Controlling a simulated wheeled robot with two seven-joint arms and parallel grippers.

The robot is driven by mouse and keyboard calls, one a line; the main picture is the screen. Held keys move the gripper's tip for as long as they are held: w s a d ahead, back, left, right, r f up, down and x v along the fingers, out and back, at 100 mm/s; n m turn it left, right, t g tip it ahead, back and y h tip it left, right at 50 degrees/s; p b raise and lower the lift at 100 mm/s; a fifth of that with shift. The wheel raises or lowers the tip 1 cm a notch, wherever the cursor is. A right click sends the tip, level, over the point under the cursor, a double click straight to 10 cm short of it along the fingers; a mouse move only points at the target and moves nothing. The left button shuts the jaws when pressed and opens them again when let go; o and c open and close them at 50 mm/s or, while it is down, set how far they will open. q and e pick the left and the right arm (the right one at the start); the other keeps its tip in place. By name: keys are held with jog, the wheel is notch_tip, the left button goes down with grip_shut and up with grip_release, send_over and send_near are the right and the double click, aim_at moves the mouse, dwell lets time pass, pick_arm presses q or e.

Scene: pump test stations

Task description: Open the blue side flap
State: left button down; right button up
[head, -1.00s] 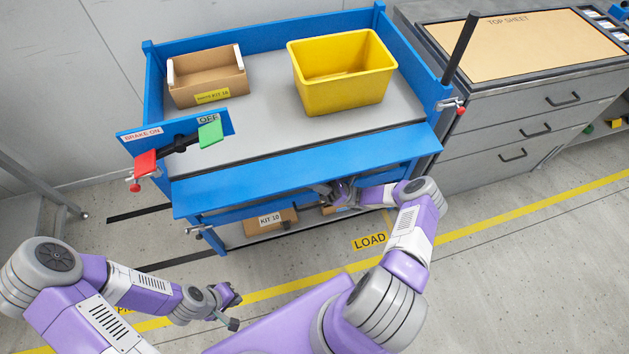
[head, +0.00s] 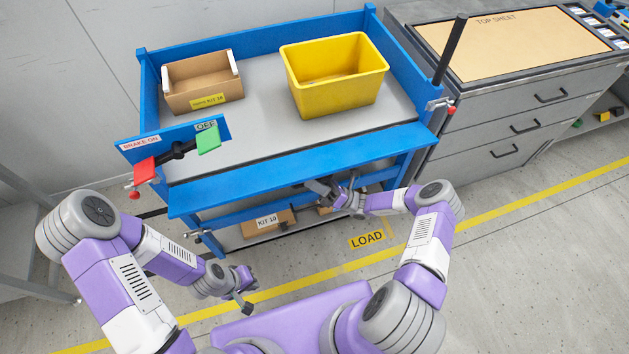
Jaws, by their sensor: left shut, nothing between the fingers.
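The blue side flap (head: 300,170) is the long panel along the near side of the blue cart. It leans outward from the deck, its broad face turned up toward me. My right gripper (head: 322,188) is just below the flap's near edge, beside the blue lower rail. Its fingers look close to the flap's underside; I cannot tell whether they touch it or how far apart they are. My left gripper (head: 243,300) is shut and empty, low over the floor in front of the cart, well apart from the flap.
On the cart deck (head: 250,125) stand a yellow bin (head: 335,98) and a cardboard kit box (head: 203,88). Red (head: 145,171) and green (head: 208,139) brake pedals are at the left end. Red-knobbed latch (head: 445,105) is at the right corner. Drawer cabinet (head: 500,125) stands right. Near floor is open.

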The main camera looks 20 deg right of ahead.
jog(key=o, duration=0.3)
jog(key=shift+g, duration=0.3)
jog(key=v, duration=0.7)
jog(key=shift+d+f+b, duration=0.2)
jog(key=shift+d+b, duration=0.05)
jog(key=shift+b, duration=0.05)
jog(key=shift+s, duration=0.2)
jog(key=shift+f, duration=0.15)
jog(key=d+f+b, duration=0.6)
jog(key=b, duration=0.1)
jog(key=shift+s, duration=0.5)
